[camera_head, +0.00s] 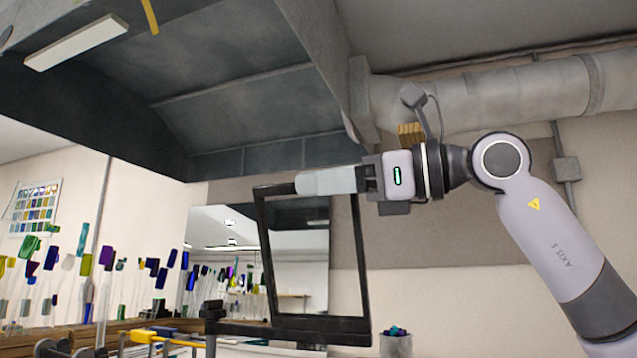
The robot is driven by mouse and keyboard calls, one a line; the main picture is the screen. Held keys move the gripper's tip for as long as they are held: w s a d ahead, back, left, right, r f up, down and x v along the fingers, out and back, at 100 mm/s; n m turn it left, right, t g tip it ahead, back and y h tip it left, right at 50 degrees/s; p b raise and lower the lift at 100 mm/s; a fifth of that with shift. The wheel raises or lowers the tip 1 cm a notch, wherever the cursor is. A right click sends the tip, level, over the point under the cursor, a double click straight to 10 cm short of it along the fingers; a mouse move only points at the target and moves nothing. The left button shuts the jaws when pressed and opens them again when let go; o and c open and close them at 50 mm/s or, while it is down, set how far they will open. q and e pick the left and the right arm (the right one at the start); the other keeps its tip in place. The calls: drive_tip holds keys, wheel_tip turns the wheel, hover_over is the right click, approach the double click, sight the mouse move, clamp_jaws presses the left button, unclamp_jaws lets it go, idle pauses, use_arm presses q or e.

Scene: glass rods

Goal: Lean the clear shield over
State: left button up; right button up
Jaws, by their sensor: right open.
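The clear shield (265,245) is a see-through pane in a black frame. It stands nearly upright, tilted slightly, on a dark mount (245,328) at the lower middle. My right gripper (303,182) reaches in from the right, its pale fingers level with the top edge of the frame and covering part of it. It is open; I cannot tell whether a finger touches the frame. My left gripper is out of view.
A large dark hood (240,85) hangs overhead. Several coloured glass rods (90,265) stand at the left, and a yellow-topped rack (150,335) is in front. A grey cup (396,345) with blue bits stands right of the shield.

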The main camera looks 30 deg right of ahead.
drive_tip(key=v, duration=0.6)
drive_tip(key=shift+b, duration=0.45)
